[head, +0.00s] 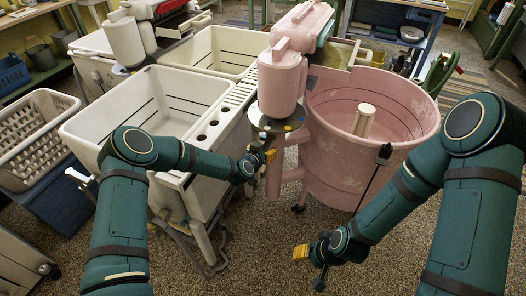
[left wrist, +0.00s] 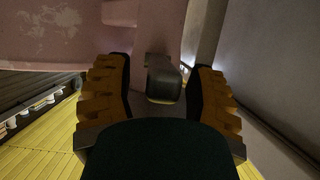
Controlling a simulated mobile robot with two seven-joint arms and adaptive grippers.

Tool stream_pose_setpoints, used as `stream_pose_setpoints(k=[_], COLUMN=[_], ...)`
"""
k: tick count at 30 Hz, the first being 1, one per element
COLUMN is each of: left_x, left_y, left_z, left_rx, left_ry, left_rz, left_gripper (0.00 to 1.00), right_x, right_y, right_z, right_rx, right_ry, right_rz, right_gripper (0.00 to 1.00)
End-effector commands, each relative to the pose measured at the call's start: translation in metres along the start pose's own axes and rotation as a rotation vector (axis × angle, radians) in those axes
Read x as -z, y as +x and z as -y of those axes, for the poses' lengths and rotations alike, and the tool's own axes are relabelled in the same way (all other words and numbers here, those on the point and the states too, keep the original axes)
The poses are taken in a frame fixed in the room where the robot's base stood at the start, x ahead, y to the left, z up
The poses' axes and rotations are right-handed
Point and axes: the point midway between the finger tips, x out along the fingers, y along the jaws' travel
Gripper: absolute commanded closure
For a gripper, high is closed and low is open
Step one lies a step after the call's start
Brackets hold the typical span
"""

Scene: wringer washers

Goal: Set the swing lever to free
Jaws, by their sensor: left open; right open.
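The pink washer tub (head: 425,135) stands at centre right, with its pink wringer head (head: 280,80) on a post at the tub's left side. A dark round plate (head: 262,125) with small coloured marks sits below the head. My left gripper (head: 264,156) is just below this plate, beside the post. In the left wrist view a lever with a dark grip end (left wrist: 163,82) lies between the open fingers of my left gripper (left wrist: 158,95); contact cannot be told. The lever is hidden in the head view. My right gripper (head: 311,264) is low over the floor, open and empty.
A thin black rod with a knob (head: 384,152) stands at the tub's front. White twin rinse tubs (head: 150,125) stand close to the left of the washer. A laundry basket (head: 40,125) is at far left.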

Motion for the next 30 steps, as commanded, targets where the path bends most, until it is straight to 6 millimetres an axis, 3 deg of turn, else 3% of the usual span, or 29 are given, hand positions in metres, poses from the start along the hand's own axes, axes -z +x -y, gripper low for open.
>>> stream_pose_setpoints(k=[6, 11, 23, 30], left_x=[0.000, 0.000, 0.003, 0.015], left_y=[0.000, 0.000, -0.001, -0.004], left_z=[0.000, 0.000, 0.001, 0.000], left_rx=[0.000, 0.000, 0.001, 0.002], left_ry=[0.000, 0.000, 0.002, 0.004], left_rz=[0.000, 0.000, 0.008, 0.091], left_gripper=[0.46, 1.00, 1.00, 1.00], right_x=[0.000, 0.000, 0.000, -0.002], right_y=[0.000, 0.000, -0.003, -0.024], right_z=[0.000, 0.000, 0.001, 0.009], right_rx=[0.000, 0.000, 0.000, 0.001], right_ry=[0.000, 0.000, 0.000, 0.002], right_rz=[0.000, 0.000, 0.001, 0.010], right_gripper=[0.53, 0.53, 0.53, 0.53])
